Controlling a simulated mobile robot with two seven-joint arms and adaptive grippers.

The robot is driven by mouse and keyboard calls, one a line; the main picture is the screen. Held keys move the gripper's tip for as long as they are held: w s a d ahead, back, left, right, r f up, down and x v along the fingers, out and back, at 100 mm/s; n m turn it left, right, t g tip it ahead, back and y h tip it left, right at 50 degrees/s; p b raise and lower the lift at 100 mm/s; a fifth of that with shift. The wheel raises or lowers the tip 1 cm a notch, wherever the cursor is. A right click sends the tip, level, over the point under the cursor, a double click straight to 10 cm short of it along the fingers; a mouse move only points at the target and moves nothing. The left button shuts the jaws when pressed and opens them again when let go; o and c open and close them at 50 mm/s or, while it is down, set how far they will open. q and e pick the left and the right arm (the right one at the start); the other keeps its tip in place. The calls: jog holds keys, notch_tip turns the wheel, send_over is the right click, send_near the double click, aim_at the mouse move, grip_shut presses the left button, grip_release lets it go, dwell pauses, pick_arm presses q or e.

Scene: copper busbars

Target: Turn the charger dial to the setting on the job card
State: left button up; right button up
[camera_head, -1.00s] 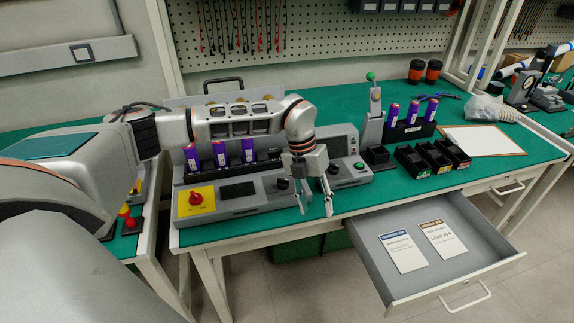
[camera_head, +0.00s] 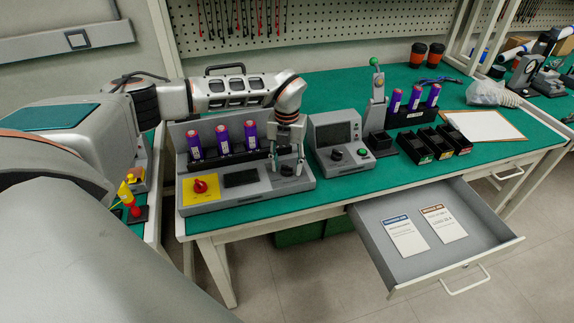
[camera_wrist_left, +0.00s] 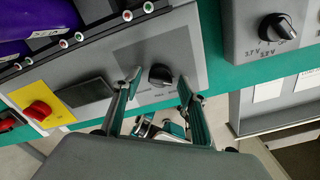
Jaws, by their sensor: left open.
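The charger (camera_head: 220,200) is a grey console at the table's left front, with purple cells in a black rack. Its black dial (camera_head: 287,169) is at the right end of its front panel; the dial also shows in the left wrist view (camera_wrist_left: 160,75). My left gripper (camera_head: 288,166) is open over the dial. In the wrist view its fingers stand on either side of the dial with gaps visible. The dial's markings are too small to read. Two cards, one blue-headed (camera_head: 405,237) and one orange-headed (camera_head: 443,223), lie in the open drawer; their text is unreadable.
A red knob (camera_head: 200,186) on a yellow plate and a dark display (camera_head: 240,178) sit left of the dial. A second grey unit (camera_head: 340,140) with its own black knob (camera_wrist_left: 277,27) stands close on the right. The open drawer (camera_head: 430,268) juts out in front.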

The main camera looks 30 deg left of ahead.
pick_arm(q)
jog(key=shift+f, duration=0.1)
jog(key=c, duration=1.1)
